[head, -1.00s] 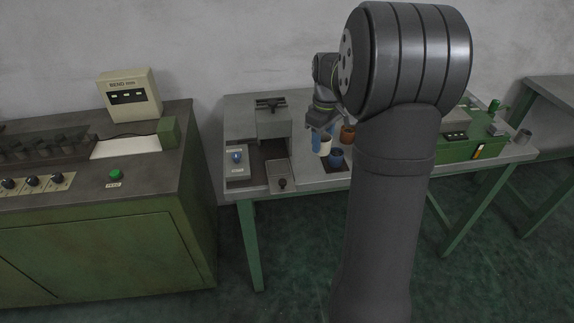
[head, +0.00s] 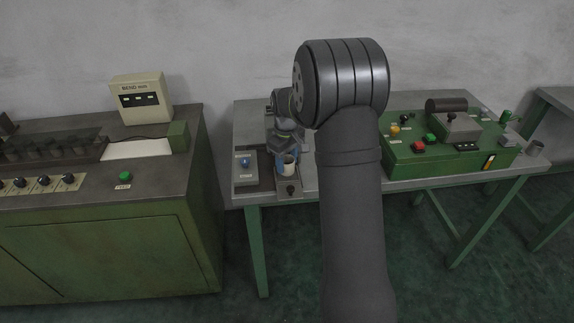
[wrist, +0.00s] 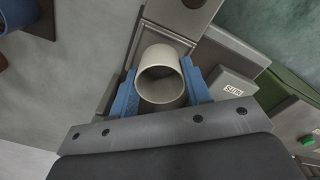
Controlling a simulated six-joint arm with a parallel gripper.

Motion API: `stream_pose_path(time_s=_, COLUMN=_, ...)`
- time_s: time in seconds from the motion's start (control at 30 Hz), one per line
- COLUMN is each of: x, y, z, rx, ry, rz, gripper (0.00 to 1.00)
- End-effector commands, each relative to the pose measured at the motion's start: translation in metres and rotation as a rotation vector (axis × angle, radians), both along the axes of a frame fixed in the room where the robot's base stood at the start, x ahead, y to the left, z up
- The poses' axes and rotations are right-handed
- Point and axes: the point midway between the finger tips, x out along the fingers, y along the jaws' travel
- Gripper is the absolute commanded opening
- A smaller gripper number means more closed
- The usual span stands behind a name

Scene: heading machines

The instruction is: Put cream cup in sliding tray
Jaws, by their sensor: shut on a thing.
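My gripper (wrist: 160,92) has its two blue fingers on either side of the cream cup (wrist: 163,72) and is shut on it. In the wrist view the cup's open rim faces the camera. The cup also shows in the head view (head: 290,169), over or in the sliding tray (head: 289,195), which has a dark knob at its front. In the wrist view part of the tray (wrist: 160,29) shows beyond the cup. I cannot tell whether the cup touches the tray floor.
A grey control box with a blue button (head: 245,164) stands close to the left of the tray. A green machine with coloured buttons (head: 430,160) is on the right of the table. A blue cup (wrist: 17,12) shows at the wrist view's corner.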

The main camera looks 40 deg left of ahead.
Motion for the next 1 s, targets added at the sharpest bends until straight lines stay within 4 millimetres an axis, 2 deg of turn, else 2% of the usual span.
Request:
stream_pose_path(time_s=0.03, x=0.0, y=0.0, z=-0.009, rx=-0.002, ry=0.001, rz=0.0, gripper=0.2)
stream_pose_path(time_s=0.13, x=0.0, y=0.0, z=-0.018, rx=0.0, ry=0.0, rz=0.0, gripper=0.2)
stream_pose_path(time_s=0.47, x=0.0, y=0.0, z=-0.021, rx=0.0, ry=0.0, rz=0.0, gripper=0.2)
stream_pose_path(time_s=0.5, x=0.0, y=0.0, z=-0.021, rx=0.0, ry=0.0, rz=0.0, gripper=0.46)
stream_pose_path(time_s=0.6, x=0.0, y=0.0, z=-0.021, rx=0.0, ry=0.0, rz=0.0, gripper=0.65)
stream_pose_path(time_s=0.87, x=0.0, y=0.0, z=-0.02, rx=0.0, ry=0.0, rz=0.0, gripper=0.66)
stream_pose_path(time_s=1.0, x=0.001, y=0.0, z=-0.012, rx=0.002, ry=-0.002, rz=0.0, gripper=0.66)
